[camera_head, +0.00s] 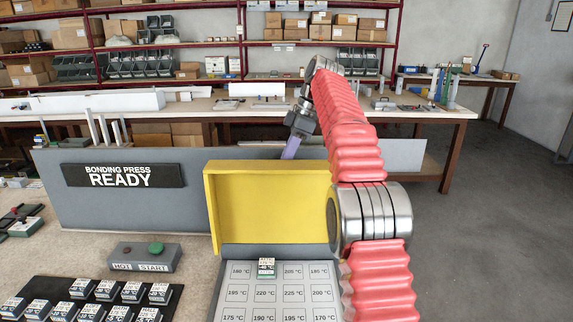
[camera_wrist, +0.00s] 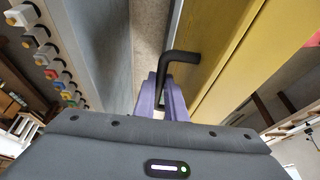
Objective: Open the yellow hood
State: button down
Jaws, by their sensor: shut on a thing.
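The yellow hood (camera_head: 275,207) stands raised, roughly upright, at the far edge of a panel of temperature cells (camera_head: 238,292), its hollow inner side facing the head camera. In the wrist view its yellow outer face (camera_wrist: 232,50) is at the upper right, with a black bar handle (camera_wrist: 182,58) on it. My gripper (camera_head: 290,152) is behind the hood's top edge in the head view, its lower fingers hidden. In the wrist view my gripper's purple fingers (camera_wrist: 163,92) are shut on the handle.
A grey wall with a "BONDING PRESS READY" sign (camera_head: 122,175) stands to the left. A box with HOT and START buttons (camera_head: 145,257) and a black tray (camera_head: 75,299) of small labelled blocks lie in front. A small labelled block (camera_head: 266,268) sits on the panel.

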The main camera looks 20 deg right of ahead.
jog(key=shift+d+f, duration=0.15)
jog(key=c, duration=1.8)
grip_release()
jog(key=shift+r, duration=0.2)
